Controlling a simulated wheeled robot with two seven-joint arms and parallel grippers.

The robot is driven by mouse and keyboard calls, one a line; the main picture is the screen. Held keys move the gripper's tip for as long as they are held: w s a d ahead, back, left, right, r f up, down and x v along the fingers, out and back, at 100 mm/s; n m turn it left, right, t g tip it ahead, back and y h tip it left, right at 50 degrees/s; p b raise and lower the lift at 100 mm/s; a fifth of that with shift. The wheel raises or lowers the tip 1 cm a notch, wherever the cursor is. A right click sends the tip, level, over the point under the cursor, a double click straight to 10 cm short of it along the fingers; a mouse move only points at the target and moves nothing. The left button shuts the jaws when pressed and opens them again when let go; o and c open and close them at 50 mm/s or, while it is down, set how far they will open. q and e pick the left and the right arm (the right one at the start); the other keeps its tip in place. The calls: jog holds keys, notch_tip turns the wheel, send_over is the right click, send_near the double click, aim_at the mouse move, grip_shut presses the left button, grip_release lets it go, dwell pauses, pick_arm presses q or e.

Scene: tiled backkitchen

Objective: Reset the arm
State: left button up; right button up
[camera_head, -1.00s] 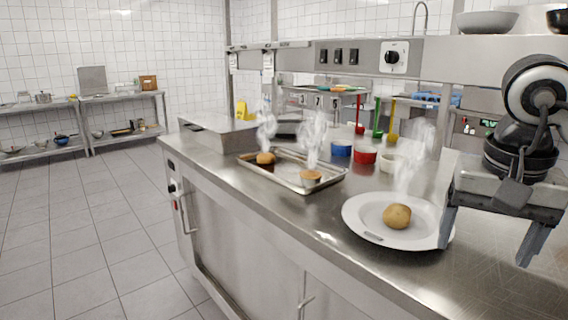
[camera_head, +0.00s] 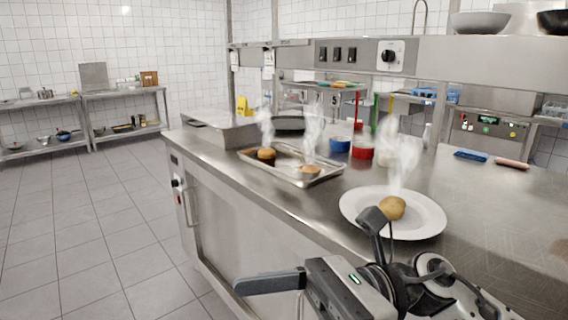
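My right gripper (camera_head: 304,250) is in the lower right of the head view, in front of the counter's front edge. Its two fingers are spread wide with nothing between them. Its arm comes in from the bottom right corner. One finger tip overlaps the near rim of the white plate (camera_head: 358,204) in the picture; I cannot tell how close they are. A round brown bun (camera_head: 392,208) lies on the plate, with steam above it. My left gripper is not in view.
The tiled floor (camera_head: 90,230) at left is clear.

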jog(key=w+d+f+m+t+y, duration=0.15)
jog(key=w+m+t, duration=0.25)
jog(key=m+t, duration=0.7)
jog(key=w+d+f+m+t+y, duration=0.1)
jog(key=w+d+m+t, duration=0.15)
jog(key=m+t, duration=0.8)
jog(key=w+d+f+m+t+h, duration=0.1)
jog(key=d+f+m+h, duration=0.1)
jog(key=f+m+h, duration=0.5)
jog(key=w+d+f+m+t+h, duration=0.1)
jog(key=w+d+f+m+h, duration=0.2)
jog(key=m, duration=0.9)
jog(key=s+d+f+m+g+h, duration=0.3)
jog(key=s+f+m, duration=0.3)
jog(key=f, duration=0.3)
jog(key=s+d+f+m+g+h+p, duration=0.1)
jog(key=s+d+f+m+g+h, duration=0.2)
jog(key=s+f+m, duration=0.3)
notch_tip(320, 180, down, 4)
jog(key=shift+s+f+m+g+h, duration=0.2)
jog(key=shift+s+m+g+h, duration=0.15)
jog(key=shift+g+h, duration=0.45)
